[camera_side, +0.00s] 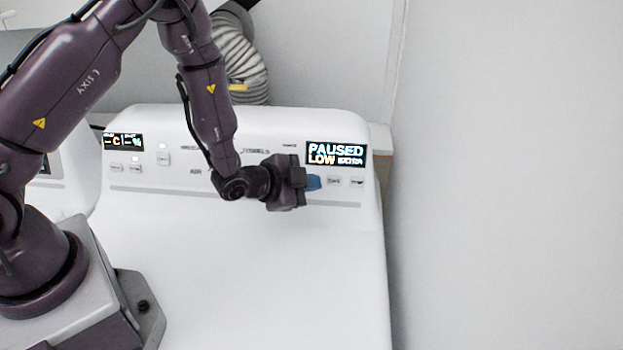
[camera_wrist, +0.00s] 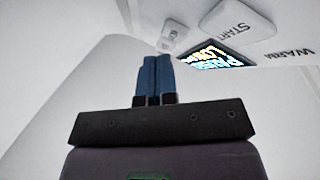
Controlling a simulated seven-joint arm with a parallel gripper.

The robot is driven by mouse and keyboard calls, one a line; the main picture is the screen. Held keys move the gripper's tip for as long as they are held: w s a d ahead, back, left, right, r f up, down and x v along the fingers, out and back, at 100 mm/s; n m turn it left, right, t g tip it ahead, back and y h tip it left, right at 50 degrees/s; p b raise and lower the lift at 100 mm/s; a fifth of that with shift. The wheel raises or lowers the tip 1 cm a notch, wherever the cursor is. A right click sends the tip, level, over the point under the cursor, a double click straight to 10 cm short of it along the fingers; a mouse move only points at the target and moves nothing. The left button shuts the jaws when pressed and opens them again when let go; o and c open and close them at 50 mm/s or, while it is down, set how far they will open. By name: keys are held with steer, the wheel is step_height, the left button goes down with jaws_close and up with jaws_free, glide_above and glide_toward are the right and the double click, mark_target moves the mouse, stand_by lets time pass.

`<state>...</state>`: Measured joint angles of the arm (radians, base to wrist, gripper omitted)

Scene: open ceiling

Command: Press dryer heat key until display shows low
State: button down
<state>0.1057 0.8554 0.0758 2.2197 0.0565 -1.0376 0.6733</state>
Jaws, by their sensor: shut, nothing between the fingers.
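The dryer's display (camera_side: 336,154) is lit at the right of the control panel and reads "PAUSED" above "LOW", with smaller unreadable text beside it. The display also shows at an angle in the wrist view (camera_wrist: 215,57). My gripper (camera_side: 315,183) is shut and empty, its blue fingers below the display's left end. In the wrist view my gripper's fingertips (camera_wrist: 157,58) are together, just below a small key (camera_wrist: 172,36) with an unreadable label. I cannot tell whether they touch the panel. Which key is the heat key cannot be read.
A key marked START (camera_wrist: 238,27) is beside the small key in the wrist view. Two white keys (camera_side: 334,181) (camera_side: 357,181) sit right of my fingers. A second display (camera_side: 124,142) is at the panel's left. The dryer top (camera_side: 270,275) is bare.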

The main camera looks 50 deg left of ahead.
steer(key=shift+s+d, duration=0.1)
steer(key=s+d, duration=0.1)
steer(key=s+d+r, duration=0.1)
steer(key=s+d, duration=0.1)
steer(key=shift+s+d+r, duration=0.1)
steer(key=shift+s+r, duration=0.05)
steer(key=shift+r, duration=0.25)
stand_by(1.7)
steer(key=s+f+g, duration=0.1)
steer(key=f, duration=0.1)
steer(key=s+f+n+g, duration=0.1)
steer(key=g, duration=0.1)
steer(key=shift+s+f, duration=0.4)
steer(key=s+a+r+n+g, duration=0.1)
steer(key=s+a+r+n, duration=0.1)
steer(key=s+r, duration=0.4)
steer(key=s+a+r+n+g, duration=0.1)
steer(key=s+r+n, duration=0.2)
steer(key=r, duration=0.9)
steer(key=s+a+r+n+g+y, duration=0.1)
steer(key=s+a+r+n+g, duration=0.1)
steer(key=s+r, duration=0.7)
steer(key=shift+s+a+r+n, duration=0.3)
steer(key=shift+r+n, duration=0.15)
steer(key=shift+n, duration=0.25)
